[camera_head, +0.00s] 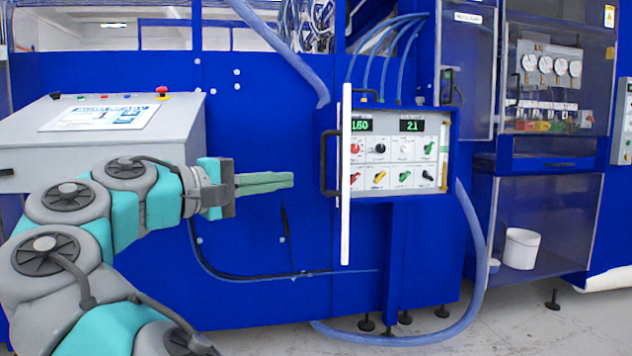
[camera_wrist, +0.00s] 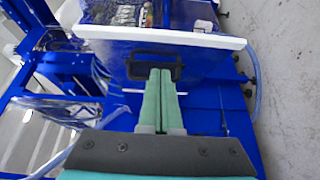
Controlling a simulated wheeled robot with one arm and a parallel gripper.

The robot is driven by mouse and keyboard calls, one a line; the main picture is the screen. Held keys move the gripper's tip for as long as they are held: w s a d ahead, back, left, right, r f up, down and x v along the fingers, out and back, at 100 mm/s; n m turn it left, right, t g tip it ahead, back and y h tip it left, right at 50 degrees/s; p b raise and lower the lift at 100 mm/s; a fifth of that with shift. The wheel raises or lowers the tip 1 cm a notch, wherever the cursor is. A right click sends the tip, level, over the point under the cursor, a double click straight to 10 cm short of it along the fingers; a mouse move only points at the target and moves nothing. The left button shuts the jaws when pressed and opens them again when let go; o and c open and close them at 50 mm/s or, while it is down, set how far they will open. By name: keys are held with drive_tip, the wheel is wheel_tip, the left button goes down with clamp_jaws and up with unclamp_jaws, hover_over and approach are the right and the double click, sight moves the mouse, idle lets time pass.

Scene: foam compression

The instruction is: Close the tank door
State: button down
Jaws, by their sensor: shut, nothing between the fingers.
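The tank door is most likely the upright panel (camera_head: 346,225) in the head view, seen nearly edge-on with a long white edge. It stands out in front of the control box. A black handle (camera_head: 324,165) is on its left side. In the wrist view the white edge (camera_wrist: 155,36) runs across the top, with the black handle (camera_wrist: 168,58) below it. My gripper (camera_head: 292,180) is shut and empty, left of the handle in the head view. In the wrist view the green fingertips (camera_wrist: 161,72) overlap the handle; I cannot tell whether they touch it.
The control box (camera_head: 402,150) with lit displays and knobs is right of the door edge. A grey console (camera_head: 100,135) stands at the left. Blue hoses (camera_head: 478,260) run down the machine front to the floor. A white bucket (camera_head: 521,248) sits in the right bay.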

drive_tip(key=b+x, duration=0.4)
drive_tip(key=x, duration=0.6)
drive_tip(key=shift+s+d+f+n+t+y+b, duration=0.15)
drive_tip(key=shift+s+d+n+t+y+b, duration=0.15)
drive_tip(key=shift+s+t+b, duration=0.1)
drive_tip(key=shift+d, duration=0.15)
